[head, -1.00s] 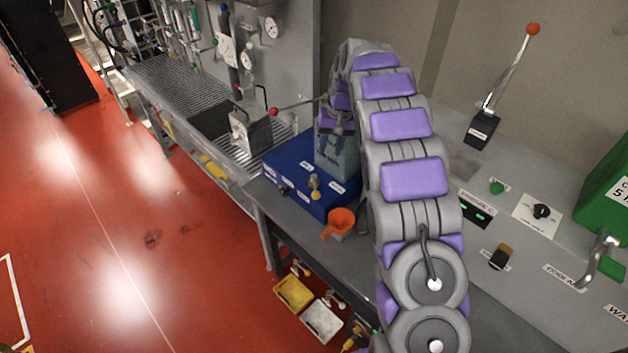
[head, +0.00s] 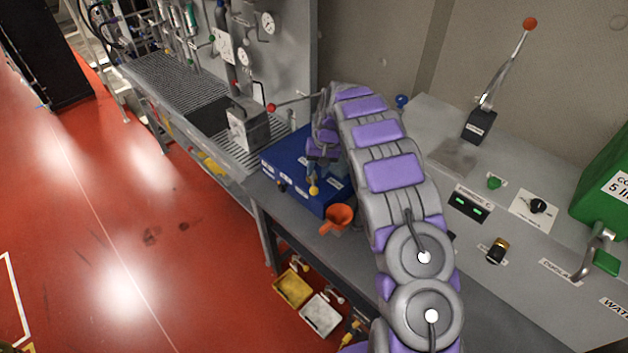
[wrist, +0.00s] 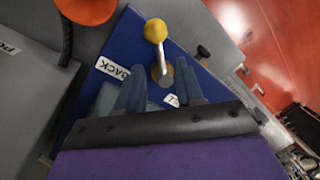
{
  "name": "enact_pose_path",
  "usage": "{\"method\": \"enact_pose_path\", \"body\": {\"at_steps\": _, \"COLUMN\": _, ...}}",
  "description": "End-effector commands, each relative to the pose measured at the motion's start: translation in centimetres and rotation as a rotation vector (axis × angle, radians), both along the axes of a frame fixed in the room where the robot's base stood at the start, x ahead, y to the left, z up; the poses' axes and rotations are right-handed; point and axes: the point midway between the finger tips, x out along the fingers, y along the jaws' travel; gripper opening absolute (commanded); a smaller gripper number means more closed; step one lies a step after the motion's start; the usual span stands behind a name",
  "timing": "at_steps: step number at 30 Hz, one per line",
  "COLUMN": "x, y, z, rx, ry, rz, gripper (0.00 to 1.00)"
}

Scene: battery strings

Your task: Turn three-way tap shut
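The tap lever with a yellow ball end (head: 313,190) is at the front of a blue box (head: 283,163) on the bench. In the wrist view, the yellow ball (wrist: 155,31) sits on a short metal stem beyond my fingertips. My gripper (wrist: 160,84) has its two blue-grey fingers apart, one on each side of the stem's base in the picture. I cannot tell whether either finger touches it. In the head view, my arm hides most of the gripper. Labels lie on the blue box; one reads "BACK" (wrist: 112,68).
An orange funnel (head: 337,218) is just in front of the blue box. A grey box with a red-knobbed lever (head: 271,107) stands to the left. A panel with switches (head: 470,204) and a tall lever (head: 505,68) is on the right.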

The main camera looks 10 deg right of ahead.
Motion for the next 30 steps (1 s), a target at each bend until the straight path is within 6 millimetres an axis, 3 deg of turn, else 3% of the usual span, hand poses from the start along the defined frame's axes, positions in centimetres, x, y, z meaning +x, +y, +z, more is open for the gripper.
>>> {"method": "enact_pose_path", "body": {"at_steps": 3, "x": 0.0, "y": 0.4, "z": -2.3, "rx": -0.001, "ry": 0.002, "rz": 0.0, "gripper": 0.37}}
{"method": "enact_pose_path", "body": {"at_steps": 9, "x": 0.0, "y": 0.8, "z": -4.6, "rx": 0.0, "ry": 0.003, "rz": -0.001, "gripper": 0.37}}
{"method": "enact_pose_path", "body": {"at_steps": 21, "x": 0.1, "y": 1.0, "z": -5.3, "rx": 0.0, "ry": -0.001, "rz": -0.001, "gripper": 0.37}}
{"method": "enact_pose_path", "body": {"at_steps": 30, "x": 0.1, "y": 1.0, "z": -5.2, "rx": 0.0, "ry": 0.0, "rz": -0.001, "gripper": 0.1}}
